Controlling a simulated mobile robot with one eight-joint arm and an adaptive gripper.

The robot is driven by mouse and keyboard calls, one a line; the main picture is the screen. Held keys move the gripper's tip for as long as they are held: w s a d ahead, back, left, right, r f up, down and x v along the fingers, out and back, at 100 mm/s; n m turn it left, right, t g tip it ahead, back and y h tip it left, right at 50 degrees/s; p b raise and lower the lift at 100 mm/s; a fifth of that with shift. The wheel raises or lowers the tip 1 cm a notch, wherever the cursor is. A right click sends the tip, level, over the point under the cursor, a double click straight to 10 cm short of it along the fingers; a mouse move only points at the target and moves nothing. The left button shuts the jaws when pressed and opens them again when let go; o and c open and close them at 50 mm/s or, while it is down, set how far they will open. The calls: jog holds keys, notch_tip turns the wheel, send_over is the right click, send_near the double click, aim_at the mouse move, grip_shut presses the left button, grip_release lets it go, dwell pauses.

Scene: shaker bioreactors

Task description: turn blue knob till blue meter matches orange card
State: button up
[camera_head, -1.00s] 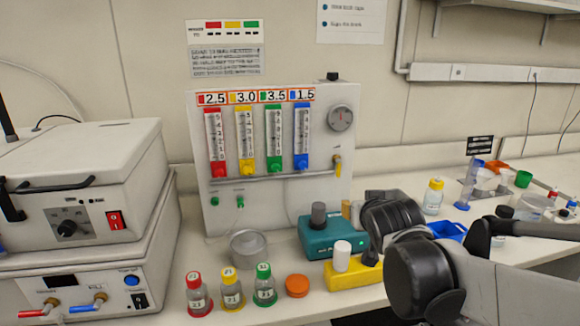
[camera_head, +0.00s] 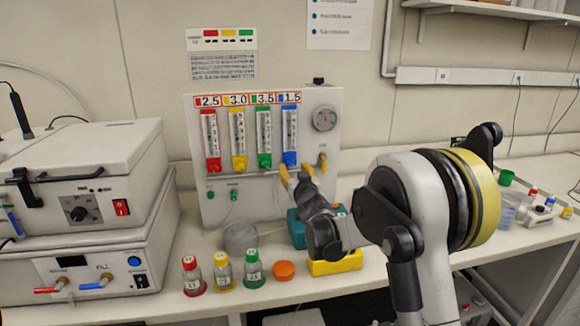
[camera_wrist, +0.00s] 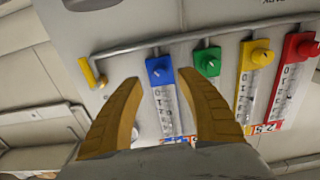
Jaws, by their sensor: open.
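The blue meter (camera_head: 289,130) is the rightmost of several tubes on a white panel, with its blue knob (camera_head: 289,158) at the bottom. The orange-bordered card (camera_head: 288,98) above it reads 1.5. The meter's exact level is too small to read. My gripper (camera_head: 296,172) is open just below and in front of the blue knob. In the upside-down wrist view, the blue knob (camera_wrist: 158,68) lies between the tan fingertips of my gripper (camera_wrist: 159,77), seemingly without contact; depth is hard to tell. The blue meter's tube also shows in the wrist view (camera_wrist: 168,108).
A green knob (camera_wrist: 207,62) sits close beside one finger. A yellow valve handle (camera_wrist: 88,73) and a horizontal pipe (camera_wrist: 130,47) are near. A teal device (camera_head: 297,230), yellow block (camera_head: 335,263) and capped bottles (camera_head: 252,270) stand on the bench below.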

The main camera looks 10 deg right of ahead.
aim_at(292, 164)
jog(key=shift+w+b, duration=0.4)
jog(key=shift+w, duration=2)
jog(key=shift+c, duration=0.4)
grip_shut()
jog(key=n, duration=0.3)
jog(key=shift+n, duration=0.3)
jog(key=shift+n+p, duration=0.35)
jog(key=shift+n, duration=1.35)
